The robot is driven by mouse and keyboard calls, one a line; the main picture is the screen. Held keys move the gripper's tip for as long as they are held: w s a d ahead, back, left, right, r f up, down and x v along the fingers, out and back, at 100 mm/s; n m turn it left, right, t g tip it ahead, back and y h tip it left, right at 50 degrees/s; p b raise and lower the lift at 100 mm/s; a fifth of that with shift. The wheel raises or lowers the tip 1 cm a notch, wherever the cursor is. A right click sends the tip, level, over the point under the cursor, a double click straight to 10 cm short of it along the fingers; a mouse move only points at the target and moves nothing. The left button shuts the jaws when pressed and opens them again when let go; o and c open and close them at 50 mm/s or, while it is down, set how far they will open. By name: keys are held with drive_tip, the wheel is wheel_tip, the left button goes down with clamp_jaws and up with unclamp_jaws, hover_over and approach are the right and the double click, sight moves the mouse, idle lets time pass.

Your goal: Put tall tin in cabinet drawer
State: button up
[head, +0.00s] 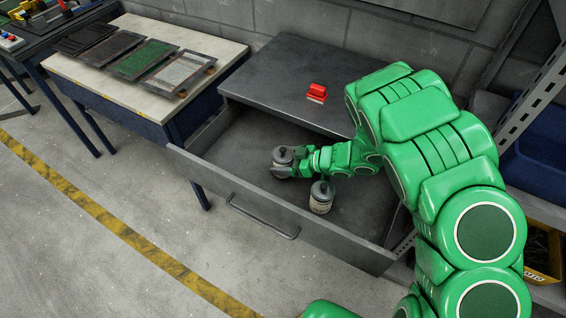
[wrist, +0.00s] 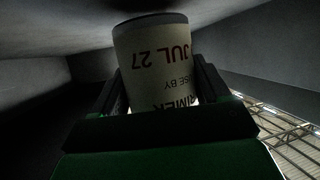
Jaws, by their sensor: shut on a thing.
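The cabinet drawer (head: 240,204) is pulled out, with its handle on the front. My gripper (head: 288,165) is inside the drawer space, shut on a tin with a dark grey lid, which I take as the tall tin (head: 281,154). In the wrist view the tall tin (wrist: 153,62) sits between both fingers (wrist: 155,100); its pale label reads "JUL 27" and "PRIMER", upside down in the picture. Its base is hidden in the head view, so I cannot tell whether it touches the drawer floor. A second pale tin with a grey lid (head: 321,199) stands upright in the drawer, nearer the front.
A red object (head: 317,91) lies on the cabinet top (head: 270,72). A workbench (head: 120,88) with several flat trays stands at the left. A metal rack (head: 535,95) with bins is at the right. The drawer's left part is clear.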

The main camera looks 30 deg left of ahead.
sight(292, 159)
drive_tip(key=shift+f, duration=0.5)
drive_tip(key=shift+f, duration=0.1)
drive_tip(key=o, duration=1.4)
drive_tip(key=shift+w+d+r, duration=0.1)
drive_tip(key=shift+d+r, duration=0.2)
drive_tip(key=shift+d, duration=0.15)
drive_tip(key=shift+v, duration=1.15)
drive_tip(key=shift+a+r, duration=0.15)
drive_tip(key=shift+r, duration=3.3)
